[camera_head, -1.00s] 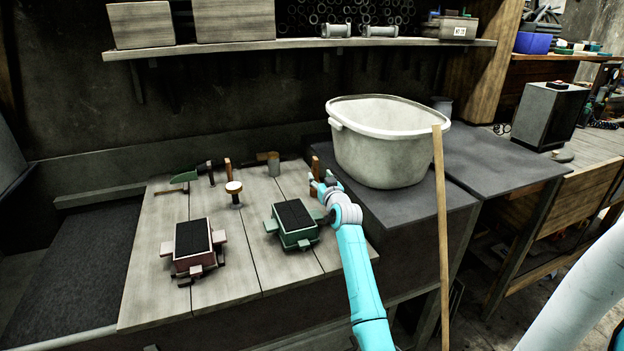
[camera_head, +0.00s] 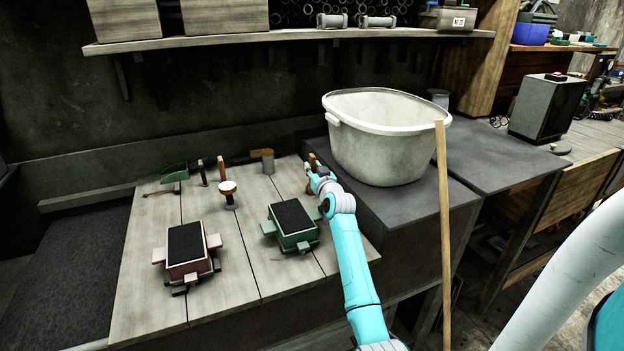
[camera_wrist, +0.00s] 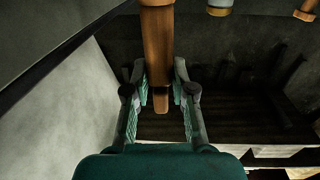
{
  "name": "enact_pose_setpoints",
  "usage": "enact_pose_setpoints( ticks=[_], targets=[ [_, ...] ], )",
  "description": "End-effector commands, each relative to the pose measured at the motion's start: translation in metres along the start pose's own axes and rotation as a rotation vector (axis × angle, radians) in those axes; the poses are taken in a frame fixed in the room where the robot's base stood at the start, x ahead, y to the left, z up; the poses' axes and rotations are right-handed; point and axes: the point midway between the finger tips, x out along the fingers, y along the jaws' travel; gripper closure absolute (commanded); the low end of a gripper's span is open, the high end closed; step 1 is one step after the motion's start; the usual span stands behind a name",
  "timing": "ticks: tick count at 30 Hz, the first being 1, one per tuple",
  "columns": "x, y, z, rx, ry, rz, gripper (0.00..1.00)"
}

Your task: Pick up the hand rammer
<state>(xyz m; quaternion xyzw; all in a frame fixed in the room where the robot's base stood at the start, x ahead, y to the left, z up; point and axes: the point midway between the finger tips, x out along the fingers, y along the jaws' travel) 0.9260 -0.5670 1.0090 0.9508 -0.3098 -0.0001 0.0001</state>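A brown wooden handle (camera_head: 311,160), which looks like the hand rammer's, stands upright at the right end of the wooden board, beside the white tub. My gripper (camera_head: 316,172) is right in front of it and overlaps its lower part in the head view. In the wrist view the wooden handle (camera_wrist: 158,50) runs from the top edge down between the two fingers of my gripper (camera_wrist: 160,88). The fingers are spread on either side, with narrow gaps to the wood. The rammer's head is hidden.
A white tub (camera_head: 380,150) stands close right of my gripper. A long wooden stick (camera_head: 443,230) leans against it. A green moulding box (camera_head: 292,225) and a reddish one (camera_head: 187,250) sit on the board (camera_head: 240,265). A mallet (camera_head: 264,158) and other small tools lie behind.

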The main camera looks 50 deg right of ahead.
Motion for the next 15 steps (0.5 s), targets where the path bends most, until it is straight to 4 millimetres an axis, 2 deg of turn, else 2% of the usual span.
enact_pose_setpoints(
  ticks=[8,11,15],
  targets=[
    [0.0,0.0,-0.003,0.0,0.002,0.0,1.0],
    [0.0,0.0,-0.012,0.0,0.005,0.0,1.0],
    [0.0,0.0,-0.036,-0.001,0.006,0.0,1.0]
  ],
)
